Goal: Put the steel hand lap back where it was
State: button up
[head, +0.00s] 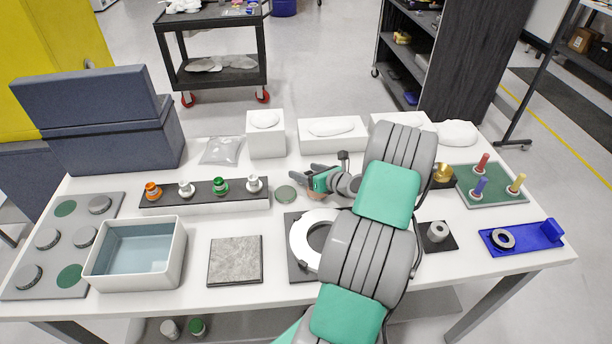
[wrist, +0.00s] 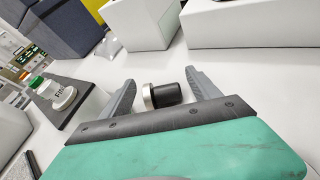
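The steel hand lap (wrist: 165,95), a bright steel disc with a black cylindrical handle, shows in the wrist view between the two fingers. My gripper (wrist: 160,88) is open around it, with a gap visible on each side. The lap is not clearly visible there. A grey plate (head: 113,198) at the left carries several grey discs and two bare green round spots (head: 65,208) (head: 70,276).
A black-topped stand (head: 150,205) with several small fittings lies left of my gripper. White boxes (head: 266,143) (head: 330,145) stand behind it. A grey bin (head: 100,283), a stone plate (head: 235,262) and a white ring (head: 300,240) are in front. My arm covers the right middle.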

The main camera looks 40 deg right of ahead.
grip_shut()
dwell(0.6)
